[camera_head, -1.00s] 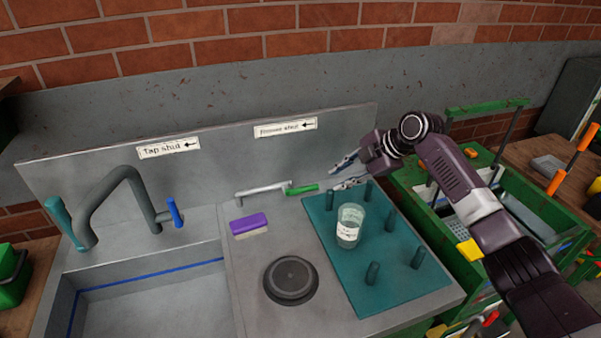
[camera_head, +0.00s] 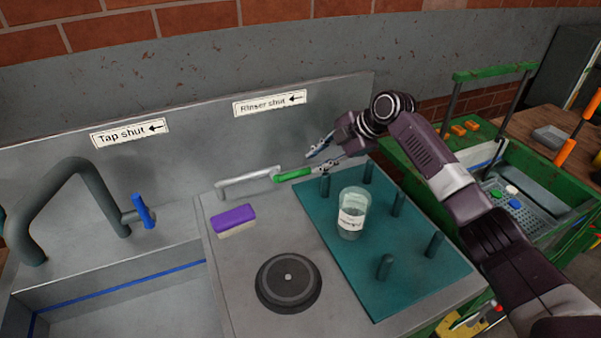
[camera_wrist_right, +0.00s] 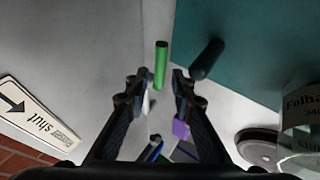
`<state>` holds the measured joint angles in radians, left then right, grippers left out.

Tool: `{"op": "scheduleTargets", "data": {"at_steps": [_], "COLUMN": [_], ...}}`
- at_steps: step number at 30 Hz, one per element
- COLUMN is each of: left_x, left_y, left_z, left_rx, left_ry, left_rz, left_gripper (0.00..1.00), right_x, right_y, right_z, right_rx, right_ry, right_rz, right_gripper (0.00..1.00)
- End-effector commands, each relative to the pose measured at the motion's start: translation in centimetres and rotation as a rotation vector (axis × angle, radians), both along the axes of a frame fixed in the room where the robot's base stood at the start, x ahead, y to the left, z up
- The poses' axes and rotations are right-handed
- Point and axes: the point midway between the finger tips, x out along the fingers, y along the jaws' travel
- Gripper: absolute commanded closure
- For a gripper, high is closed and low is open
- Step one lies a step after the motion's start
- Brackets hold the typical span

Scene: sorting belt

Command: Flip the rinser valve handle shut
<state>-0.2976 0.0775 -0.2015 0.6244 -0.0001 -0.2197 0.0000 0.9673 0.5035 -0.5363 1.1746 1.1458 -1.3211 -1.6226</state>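The rinser valve has a green handle (camera_head: 293,175) at the right end of a pale grey pipe (camera_head: 247,181) along the back panel. The handle points right, away from the pipe. The "Rinser shut" label (camera_head: 270,103) above it has an arrow pointing left. My right gripper (camera_head: 320,160) is open at the right end of the handle. In the right wrist view, the green handle (camera_wrist_right: 161,66) shows in line with the gap between the spread fingers of the gripper (camera_wrist_right: 157,88); I see no clear contact. My left gripper is out of view.
A teal mat (camera_head: 335,243) with several upright pegs and a labelled glass (camera_head: 352,214) lies just in front. A purple-topped sponge (camera_head: 233,219) and a round dark rinser disc (camera_head: 288,283) are nearby. The tap (camera_head: 75,200) and sink are left.

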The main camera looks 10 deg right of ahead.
Motion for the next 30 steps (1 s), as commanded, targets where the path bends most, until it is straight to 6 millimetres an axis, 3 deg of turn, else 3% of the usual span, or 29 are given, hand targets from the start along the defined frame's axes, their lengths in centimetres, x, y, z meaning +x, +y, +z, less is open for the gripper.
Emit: {"op": "scheduleTargets", "data": {"at_steps": [15, 28, 30], "left_x": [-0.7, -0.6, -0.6], "left_y": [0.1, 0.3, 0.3], "left_z": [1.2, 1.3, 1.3], "left_rx": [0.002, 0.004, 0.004], "left_ry": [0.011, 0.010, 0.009], "left_rz": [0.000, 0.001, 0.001], "left_gripper": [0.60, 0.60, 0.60], "right_x": [2.9, 3.2, 3.2], "right_y": [3.2, 3.6, 3.6], "right_z": [-5.0, -5.7, -5.7], "right_rx": [0.001, 0.000, 0.000], "right_ry": [0.001, 0.000, 0.000], "right_rz": [0.000, 0.001, 0.001], "right_gripper": [0.77, 0.77, 0.85]}}
